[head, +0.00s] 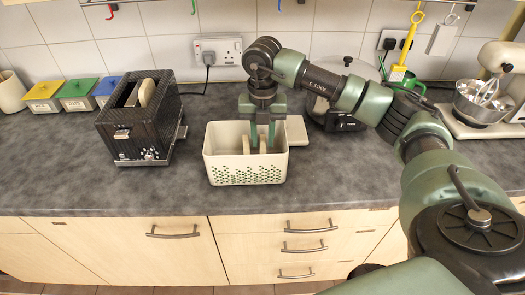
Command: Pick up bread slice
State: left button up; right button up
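A cream bread bin (245,172) with a green leaf-like pattern stands open on the counter. A pale bread slice (246,145) stands on edge inside it, partly hidden by the bin's front wall. My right gripper (263,146) points straight down into the bin from above. Its two green fingers are apart, just right of the visible slice edge. Whether a slice lies between the fingers low down is hidden by the bin's front wall. Another bread slice (147,92) sticks up from the black toaster (138,128) on the left. My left gripper is out of view.
A flat cream lid (297,131) lies just right of the bin. A dark round appliance (335,115) stands behind my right arm, and a stand mixer with a bowl (483,100) is far right. Small colored-lid canisters (77,95) are at left. The counter front is clear.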

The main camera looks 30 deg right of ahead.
jog(key=shift+s+f, duration=0.1)
jog(key=c, duration=0.6)
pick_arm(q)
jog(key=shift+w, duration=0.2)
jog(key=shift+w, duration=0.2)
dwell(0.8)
